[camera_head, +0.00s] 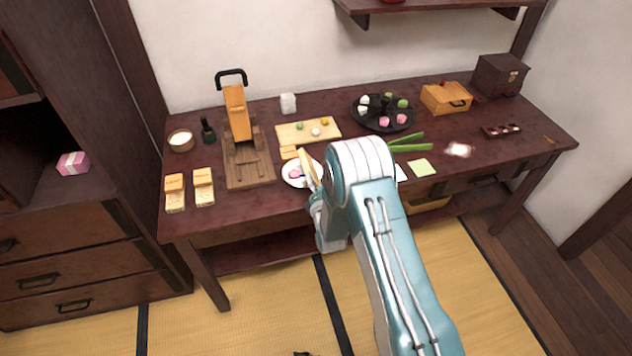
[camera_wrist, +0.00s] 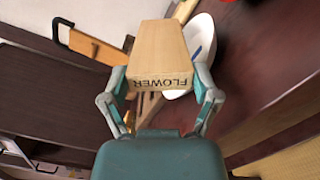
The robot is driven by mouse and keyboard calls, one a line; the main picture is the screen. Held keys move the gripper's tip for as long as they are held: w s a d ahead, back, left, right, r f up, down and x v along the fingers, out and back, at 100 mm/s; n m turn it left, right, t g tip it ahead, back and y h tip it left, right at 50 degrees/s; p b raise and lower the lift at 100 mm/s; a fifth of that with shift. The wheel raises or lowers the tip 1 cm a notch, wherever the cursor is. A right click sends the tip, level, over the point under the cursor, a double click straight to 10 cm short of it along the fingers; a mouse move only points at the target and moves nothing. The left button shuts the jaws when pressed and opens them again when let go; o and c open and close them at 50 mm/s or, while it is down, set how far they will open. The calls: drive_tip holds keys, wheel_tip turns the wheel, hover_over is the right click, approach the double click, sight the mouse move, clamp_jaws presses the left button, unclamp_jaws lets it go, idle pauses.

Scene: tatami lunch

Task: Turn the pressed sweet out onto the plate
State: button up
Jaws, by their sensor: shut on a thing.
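My gripper (camera_wrist: 160,92) is shut on a wooden mould (camera_wrist: 158,48) with the word FLOWER on its end face. In the head view the mould (camera_head: 307,166) is tilted over the right part of the white plate (camera_head: 287,181), with my gripper (camera_head: 315,190) at its near end. A small pink piece (camera_head: 294,173) shows on the plate, left of the mould; I cannot tell whether it is the pressed sweet or a marking. The plate (camera_wrist: 207,38) also shows behind the mould in the wrist view. The mould's cavity is hidden.
A wooden board (camera_head: 290,133) with small coloured balls lies behind the plate. A wooden press (camera_head: 245,160) stands to the left, near two labelled blocks (camera_head: 175,190). A black sweets tray (camera_head: 362,121) and green stalks (camera_head: 408,140) lie to the right. My arm hides part of the table.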

drive_tip(key=n, duration=0.3)
drive_tip(key=shift+s+f+n, duration=0.1)
drive_tip(key=shift+f+n, duration=0.05)
drive_tip(key=shift+n, duration=0.15)
drive_tip(key=n, duration=0.3)
drive_tip(key=a+n, duration=0.1)
drive_tip(key=shift+s+f+n, duration=0.1)
drive_tip(key=shift+f+n, duration=0.15)
drive_tip(key=shift+n, duration=0.05)
drive_tip(key=shift+a+f+n+y, duration=0.15)
drive_tip(key=shift+n+y, duration=0.25)
drive_tip(key=shift+n, duration=1)
wheel_tip(320, 180, up, 6)
